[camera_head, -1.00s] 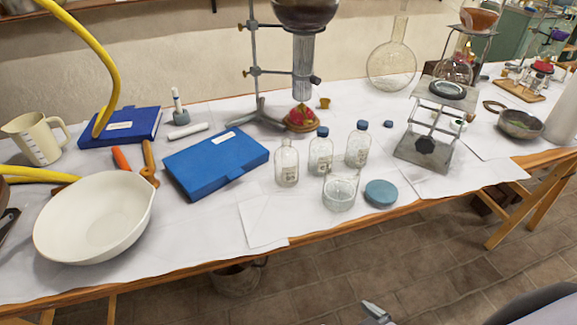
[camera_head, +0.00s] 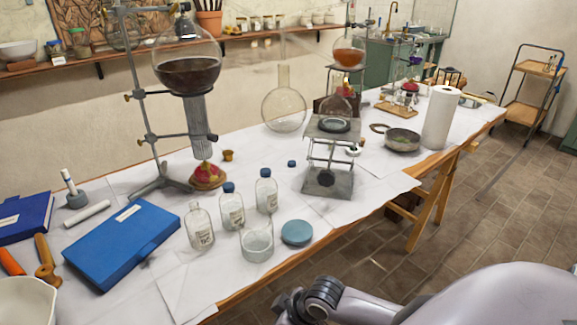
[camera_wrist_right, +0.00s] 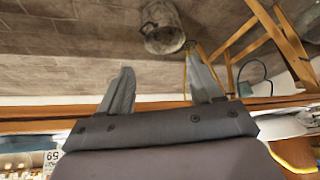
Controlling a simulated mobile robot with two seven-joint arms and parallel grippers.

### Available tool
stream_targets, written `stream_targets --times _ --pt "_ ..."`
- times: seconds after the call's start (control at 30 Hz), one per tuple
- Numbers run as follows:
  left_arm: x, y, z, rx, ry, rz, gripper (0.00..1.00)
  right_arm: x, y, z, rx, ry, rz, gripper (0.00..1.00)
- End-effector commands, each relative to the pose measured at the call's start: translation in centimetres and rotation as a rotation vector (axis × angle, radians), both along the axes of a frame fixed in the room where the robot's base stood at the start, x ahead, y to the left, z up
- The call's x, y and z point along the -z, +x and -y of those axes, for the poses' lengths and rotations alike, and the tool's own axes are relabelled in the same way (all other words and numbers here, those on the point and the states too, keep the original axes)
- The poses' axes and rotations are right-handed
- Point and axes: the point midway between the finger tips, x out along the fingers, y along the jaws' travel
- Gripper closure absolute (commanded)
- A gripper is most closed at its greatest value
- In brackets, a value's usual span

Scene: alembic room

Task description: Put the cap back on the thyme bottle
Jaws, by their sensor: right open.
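An uncapped clear glass bottle (camera_head: 199,229) stands upright on the white-covered table; its label is too small to read. Two similar bottles with blue caps stand to its right, a nearer one (camera_head: 231,208) and a farther one (camera_head: 266,192). A small loose blue cap (camera_head: 291,163) lies on the table behind them, left of the metal lab jack. In the right wrist view my right gripper (camera_wrist_right: 160,64) is open with nothing between its fingers. It is by the table's edge, apart from the bottles and cap. My left gripper is out of view.
A glass beaker (camera_head: 257,243) and a round blue-grey lid (camera_head: 297,233) stand in front of the bottles. A blue case (camera_head: 123,243) lies left. The lab jack (camera_head: 329,180) and a flask stand (camera_head: 147,135) flank the cap. A bucket (camera_wrist_right: 162,27) is on the floor.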

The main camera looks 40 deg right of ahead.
Motion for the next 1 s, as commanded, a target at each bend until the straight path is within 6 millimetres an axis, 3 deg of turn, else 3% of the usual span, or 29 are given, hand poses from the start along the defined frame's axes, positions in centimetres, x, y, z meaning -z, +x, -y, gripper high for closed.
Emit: stream_targets --times 0.03,0.2,0.4,0.5,0.63,0.9,0.93,1.0 --pt "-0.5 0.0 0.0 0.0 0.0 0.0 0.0 -1.4 1.4 1.6 -0.021 -0.044 -0.037 0.35" --pt "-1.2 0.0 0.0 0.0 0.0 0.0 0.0 -5.3 3.4 7.0 -0.057 -0.166 -0.205 0.35" --pt "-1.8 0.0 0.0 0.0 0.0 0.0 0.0 -10.4 4.0 12.7 -0.048 -0.26 -0.367 0.35" --pt "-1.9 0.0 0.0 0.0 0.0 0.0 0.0 -12.1 4.0 14.3 -0.038 -0.28 -0.417 0.35" --pt "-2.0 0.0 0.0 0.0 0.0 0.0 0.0 -13.2 3.8 15.3 -0.032 -0.29 -0.448 0.35" --pt "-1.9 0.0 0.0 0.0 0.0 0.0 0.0 -13.3 3.8 15.3 -0.033 -0.291 -0.453 0.35" --pt "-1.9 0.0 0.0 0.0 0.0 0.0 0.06 -13.3 3.8 15.3 -0.033 -0.291 -0.453 0.42" --pt "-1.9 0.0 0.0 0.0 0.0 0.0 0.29 -13.3 3.8 15.3 -0.033 -0.29 -0.453 0.57"
